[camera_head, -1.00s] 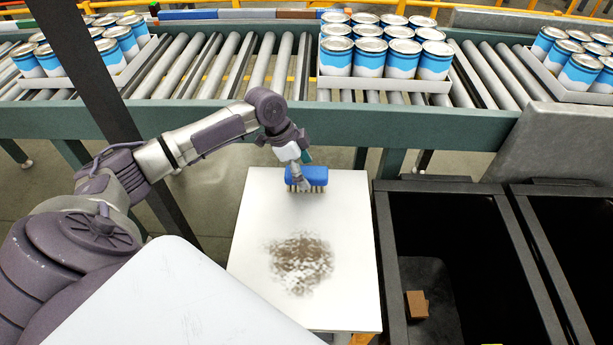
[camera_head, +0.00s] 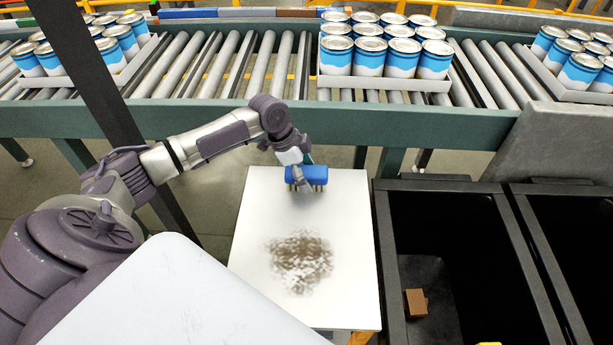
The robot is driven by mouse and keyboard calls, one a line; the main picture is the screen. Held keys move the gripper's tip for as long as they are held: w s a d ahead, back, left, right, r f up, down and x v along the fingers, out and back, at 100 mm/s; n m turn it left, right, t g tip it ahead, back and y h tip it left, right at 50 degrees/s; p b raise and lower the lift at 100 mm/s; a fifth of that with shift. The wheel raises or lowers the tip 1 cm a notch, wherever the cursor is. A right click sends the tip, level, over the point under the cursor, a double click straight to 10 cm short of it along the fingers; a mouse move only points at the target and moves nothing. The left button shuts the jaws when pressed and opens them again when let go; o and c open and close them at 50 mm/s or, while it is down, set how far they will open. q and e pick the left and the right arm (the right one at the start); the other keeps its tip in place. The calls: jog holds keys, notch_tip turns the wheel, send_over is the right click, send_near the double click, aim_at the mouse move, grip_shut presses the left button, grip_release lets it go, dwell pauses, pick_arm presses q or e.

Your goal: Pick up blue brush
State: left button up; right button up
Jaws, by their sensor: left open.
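The blue brush (camera_head: 310,174) lies at the far end of the white table (camera_head: 345,250), bristles toward me. My left gripper (camera_head: 301,182) is at the brush's left part, its fingers pointing down in front of it. It is open; whether a finger touches the brush I cannot tell. The fingers hide part of the brush's front side. My right gripper is out of view.
A patch of brown dirt (camera_head: 302,262) covers the middle of the white table. Dark bins stand to its right, one holding a small brown box (camera_head: 415,303). A roller conveyor (camera_head: 225,70) with trays of blue and white cans runs behind the table.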

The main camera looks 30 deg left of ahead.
aim_at(312, 170)
pick_arm(q)
jog(key=c, duration=1.3)
jog(key=shift+r+b, duration=0.15)
jog(key=shift+b, duration=0.2)
notch_tip(312, 170, up, 4)
jog(key=shift+w+f, duration=0.1)
jog(key=w+d+r+b, duration=0.1)
jog(key=d+r, duration=0.6)
jog(key=d, duration=0.4)
jog(key=shift+w+d+r, duration=0.2)
jog(key=shift+w+d, duration=0.1)
